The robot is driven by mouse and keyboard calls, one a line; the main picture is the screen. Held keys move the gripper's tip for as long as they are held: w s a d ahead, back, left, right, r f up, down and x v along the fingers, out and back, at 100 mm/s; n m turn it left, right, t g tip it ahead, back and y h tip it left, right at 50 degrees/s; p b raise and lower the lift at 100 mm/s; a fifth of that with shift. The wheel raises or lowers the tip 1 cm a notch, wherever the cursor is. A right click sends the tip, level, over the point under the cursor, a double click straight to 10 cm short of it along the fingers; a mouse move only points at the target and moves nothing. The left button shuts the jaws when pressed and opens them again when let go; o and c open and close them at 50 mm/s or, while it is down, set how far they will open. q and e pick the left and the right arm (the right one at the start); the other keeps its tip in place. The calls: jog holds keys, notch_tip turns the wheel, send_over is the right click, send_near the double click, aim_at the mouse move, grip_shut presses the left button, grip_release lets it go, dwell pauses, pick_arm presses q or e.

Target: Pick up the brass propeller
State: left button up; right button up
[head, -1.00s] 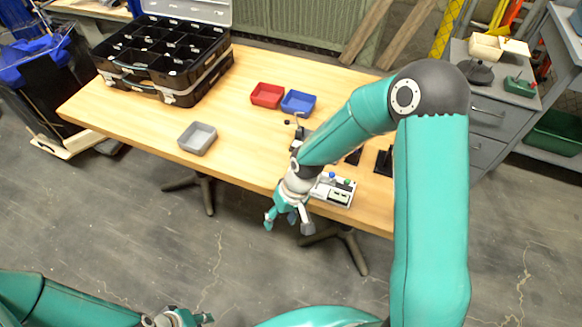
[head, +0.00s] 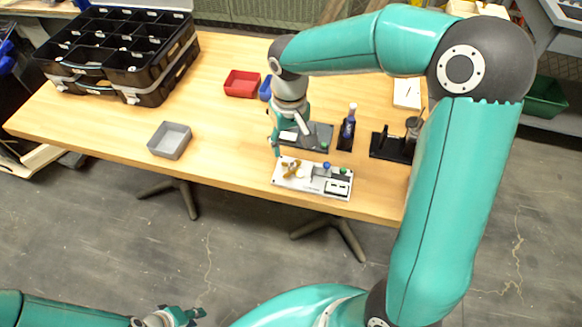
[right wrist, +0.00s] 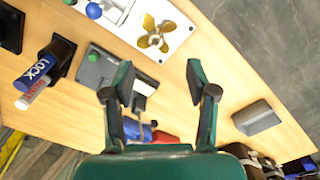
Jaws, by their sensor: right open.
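The brass propeller (head: 291,168) sits at the left end of a white plate (head: 312,178) near the table's front edge. It also shows in the right wrist view as a gold, bladed part (right wrist: 155,36) at the top, with a pale piece at its middle. My right gripper (head: 288,143) is above the table just behind the propeller. In the right wrist view its two fingers (right wrist: 160,88) are wide apart with nothing between them, and the propeller lies beyond their tips. My left gripper (head: 182,316) is low at the bottom of the head view, away from the table; its fingers are too small to judge.
A grey tray (head: 170,140) and a red tray (head: 242,83) lie on the table. A black compartment case (head: 120,50) stands at the back left. The table's left front is clear.

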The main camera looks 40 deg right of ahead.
aim_at(292, 162)
jog(key=f, duration=0.8)
jog(key=shift+s+d, duration=0.15)
jog(key=shift+d, duration=0.15)
jog(key=shift+c, duration=0.3)
jog(key=shift+s, duration=0.1)
grip_shut()
